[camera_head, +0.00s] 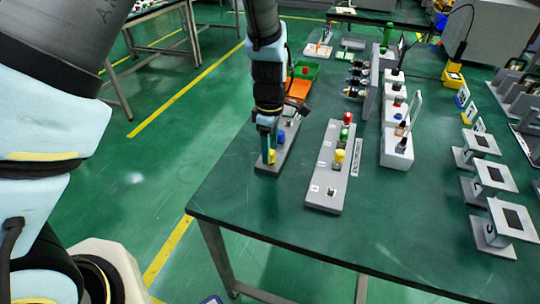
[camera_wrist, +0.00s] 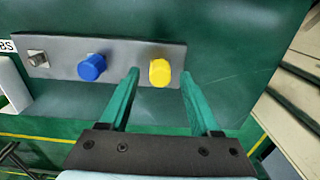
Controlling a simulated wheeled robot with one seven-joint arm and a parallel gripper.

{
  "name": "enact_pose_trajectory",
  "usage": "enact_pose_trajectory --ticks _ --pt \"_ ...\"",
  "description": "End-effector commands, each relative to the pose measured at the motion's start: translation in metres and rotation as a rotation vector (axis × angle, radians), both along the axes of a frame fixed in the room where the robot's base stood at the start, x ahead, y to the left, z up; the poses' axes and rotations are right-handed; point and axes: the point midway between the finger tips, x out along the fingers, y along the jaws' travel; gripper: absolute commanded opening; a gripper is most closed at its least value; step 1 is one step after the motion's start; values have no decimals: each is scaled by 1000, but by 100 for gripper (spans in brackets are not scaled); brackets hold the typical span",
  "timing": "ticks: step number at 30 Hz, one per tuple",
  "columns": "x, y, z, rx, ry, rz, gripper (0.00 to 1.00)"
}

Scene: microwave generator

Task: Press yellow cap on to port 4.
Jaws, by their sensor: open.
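A yellow cap (camera_wrist: 160,73) sits at one end of a grey strip (camera_wrist: 125,52) in the wrist view. My gripper (camera_wrist: 160,80) is open, with one green finger on each side of that cap; I cannot tell whether they touch it. In the head view my gripper (camera_head: 268,146) points down over the near end of this strip (camera_head: 287,150), partly hiding the yellow cap (camera_head: 271,157). A longer port block (camera_head: 325,172) stands to the right. Its nearest port (camera_head: 331,191) is bare metal; another yellow cap (camera_head: 340,156) is farther up. Its port numbers are too small to read.
A blue cap (camera_wrist: 91,67) and a bare metal post (camera_wrist: 38,58) share the strip with the yellow cap. Red (camera_head: 347,118) and green caps are at the port block's far end. A white rack (camera_head: 397,145) stands right of it. The table front is clear.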

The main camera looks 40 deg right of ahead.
Motion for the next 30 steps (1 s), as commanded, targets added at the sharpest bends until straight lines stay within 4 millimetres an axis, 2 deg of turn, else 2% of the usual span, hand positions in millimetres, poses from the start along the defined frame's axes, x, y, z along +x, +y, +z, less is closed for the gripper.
enact_pose_trajectory --ticks 24,30 --pt "0 0 0 0 0 1 64" --pt "0 0 0 0 0 1 41"
